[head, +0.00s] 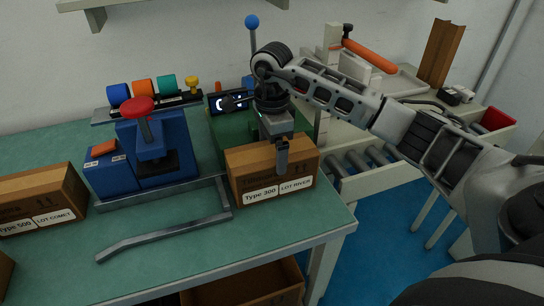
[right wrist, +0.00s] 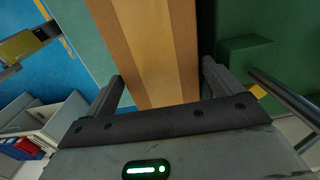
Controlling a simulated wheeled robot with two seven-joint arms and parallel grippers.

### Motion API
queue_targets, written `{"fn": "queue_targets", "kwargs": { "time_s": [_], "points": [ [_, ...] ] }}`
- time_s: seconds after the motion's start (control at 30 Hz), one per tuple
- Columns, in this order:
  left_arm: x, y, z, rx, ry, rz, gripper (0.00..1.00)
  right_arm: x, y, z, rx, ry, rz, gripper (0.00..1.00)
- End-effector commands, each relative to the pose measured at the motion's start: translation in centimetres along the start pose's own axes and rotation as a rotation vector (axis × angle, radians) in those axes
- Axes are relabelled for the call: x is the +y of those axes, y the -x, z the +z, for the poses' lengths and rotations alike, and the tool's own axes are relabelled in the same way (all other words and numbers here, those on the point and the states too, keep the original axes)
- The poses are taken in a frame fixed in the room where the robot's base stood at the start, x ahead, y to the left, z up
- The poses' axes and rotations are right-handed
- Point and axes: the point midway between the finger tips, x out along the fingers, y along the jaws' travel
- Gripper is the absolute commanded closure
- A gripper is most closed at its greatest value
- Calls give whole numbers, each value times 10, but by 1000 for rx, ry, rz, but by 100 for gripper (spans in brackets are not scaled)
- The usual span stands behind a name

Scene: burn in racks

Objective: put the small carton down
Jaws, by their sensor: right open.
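A small brown carton (head: 250,174) with labels "Type 300" and "LOT RIVER" sits upright on the green bench top near its right end. My right gripper (head: 281,160) is at this carton, pointing down, with one finger in front of its front face. In the right wrist view the carton's taped top (right wrist: 158,45) lies between the two spread fingers of my right gripper (right wrist: 162,85). A gap shows beside the left finger; contact at the right finger cannot be told. My left gripper is not in view.
A larger "Type 500" carton (head: 38,200) stands at the left of the bench (head: 180,255). A blue fixture with a red knob (head: 137,105) and a bent grey metal bar (head: 165,235) lie between. A roller conveyor (head: 365,160) is at the right, beyond the bench edge.

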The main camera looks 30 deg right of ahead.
Motion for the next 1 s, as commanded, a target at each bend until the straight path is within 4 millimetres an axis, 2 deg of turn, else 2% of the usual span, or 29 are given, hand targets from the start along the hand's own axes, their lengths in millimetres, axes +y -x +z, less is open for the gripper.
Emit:
{"fn": "queue_targets", "kwargs": {
  "time_s": [0.03,0.2,0.4,0.57,1.0],
  "points": [
    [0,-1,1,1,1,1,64,-1,13,0,-1,1,-7,9],
    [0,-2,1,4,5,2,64,-1,50,0,-1,0,-6,9],
    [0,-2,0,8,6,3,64,0,79,0,0,1,-3,9],
    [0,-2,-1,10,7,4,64,0,88,0,0,1,0,9],
    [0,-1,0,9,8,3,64,0,88,0,0,1,0,9]
  ]
}}
